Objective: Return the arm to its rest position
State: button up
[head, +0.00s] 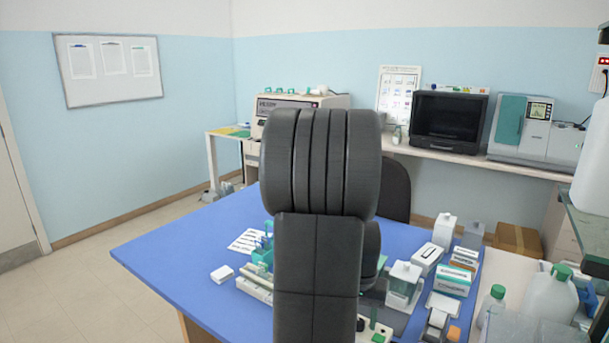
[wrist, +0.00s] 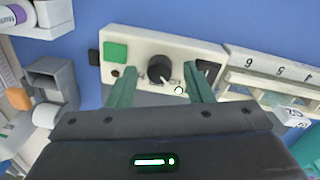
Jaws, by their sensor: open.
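My gripper (wrist: 160,74) shows in the wrist view with its two green fingers spread apart and nothing between them. The fingers point toward a pale control panel (wrist: 133,47) with a green square button (wrist: 116,52) and a black knob (wrist: 160,68). The knob appears between the fingertips; I cannot tell whether they touch the panel. In the head view my own dark arm stands upright in the middle and hides the gripper and part of the table behind it.
The blue table (head: 180,262) is clear at its left. Bottles, boxes and labware crowd its right side, including a white box (head: 428,258) and a green-capped bottle (head: 493,300). A numbered pale strip (wrist: 270,68) adjoins the panel. A dark chair (head: 397,190) stands behind.

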jog(key=shift+m, duration=0.8)
jog(key=shift+s, duration=0.1)
